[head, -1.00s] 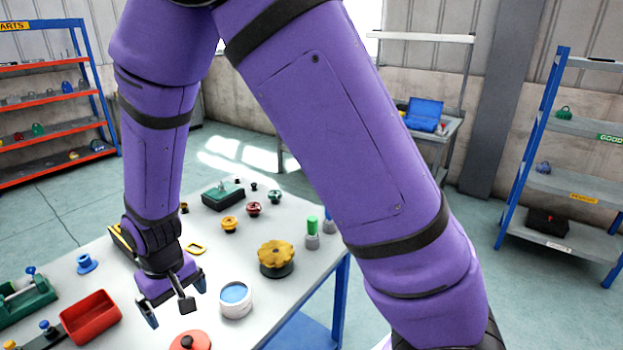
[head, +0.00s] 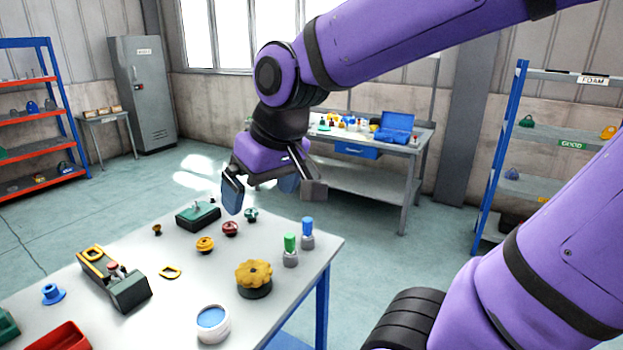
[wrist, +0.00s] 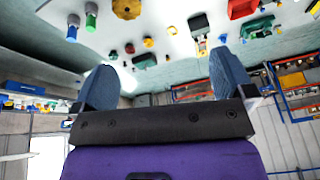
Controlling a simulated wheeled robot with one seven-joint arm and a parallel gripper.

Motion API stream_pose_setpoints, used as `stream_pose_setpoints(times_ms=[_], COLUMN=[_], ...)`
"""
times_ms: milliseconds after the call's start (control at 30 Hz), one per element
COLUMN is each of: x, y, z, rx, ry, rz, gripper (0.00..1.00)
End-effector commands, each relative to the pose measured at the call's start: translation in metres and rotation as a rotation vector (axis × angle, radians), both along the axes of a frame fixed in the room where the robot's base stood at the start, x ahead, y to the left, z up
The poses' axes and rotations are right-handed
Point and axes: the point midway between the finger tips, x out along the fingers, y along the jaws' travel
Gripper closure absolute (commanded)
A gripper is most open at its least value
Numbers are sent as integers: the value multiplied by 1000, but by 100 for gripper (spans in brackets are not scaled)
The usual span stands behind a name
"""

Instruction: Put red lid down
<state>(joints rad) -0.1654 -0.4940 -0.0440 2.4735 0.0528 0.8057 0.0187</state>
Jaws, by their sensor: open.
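The red lid does not show in either view now. The white round jar (head: 212,322) stands at the bottom of the head view, uncovered, with a blue top surface. My gripper (head: 272,190) is open and empty, raised high near the far edge of the table, well apart from the jar. In the wrist view, the two blue-grey fingers (wrist: 164,82) are spread wide with nothing between them.
The table (head: 205,270) carries a yellow knob (head: 254,275), green (head: 290,248) and blue (head: 307,230) capped posts, a dark green block (head: 198,216), a red tray (head: 62,337) and several small parts. Another bench (head: 410,165) and shelves stand behind.

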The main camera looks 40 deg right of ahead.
Motion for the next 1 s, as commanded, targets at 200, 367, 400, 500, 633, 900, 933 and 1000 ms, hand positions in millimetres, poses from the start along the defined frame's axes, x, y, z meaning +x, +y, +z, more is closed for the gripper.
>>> stream_pose_setpoints(times_ms=[200,367,400,500,633,900,933,1000], x=[-48,-67,-69,-72,-72,-71,-71,-71], y=[-27,-35,-36,-37,-37,-37,-37,-37], z=[22,27,27,28,28,28,28,28], rx=[-40,-63,-66,-69,-69,-68,-68,-68], ry=[-80,-107,-109,-112,-111,-111,-111,-111], rz=[-63,-88,-90,-94,-94,-93,-93,-93], gripper=[0,0,0,0,0,0,0,0])
